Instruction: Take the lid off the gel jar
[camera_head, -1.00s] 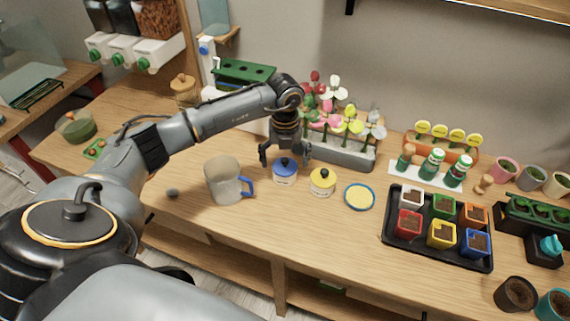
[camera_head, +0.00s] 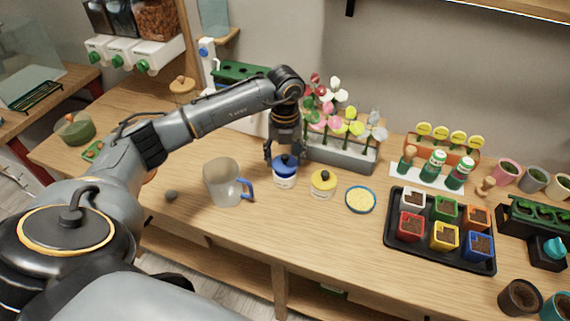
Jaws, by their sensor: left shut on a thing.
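A small white jar (camera_head: 284,182) stands on the wooden bench, left of the middle. It has a blue lid (camera_head: 286,164) with a dark knob. My left gripper (camera_head: 284,156) points down at this jar from above and is shut on the blue lid at its top. The fingers partly cover the lid. I cannot tell whether the lid is still seated or slightly raised. A similar jar (camera_head: 322,190) with a yellow lid (camera_head: 323,177) stands just to the right, closed and apart from the gripper. My right gripper is not in view.
A clear mug (camera_head: 222,182) with a blue handle stands close left, and a blue-rimmed dish (camera_head: 360,199) lies right. A grey planter (camera_head: 340,153) with flowers stands behind. A black tray (camera_head: 398,251) with coloured pots is farther right. The bench front is clear.

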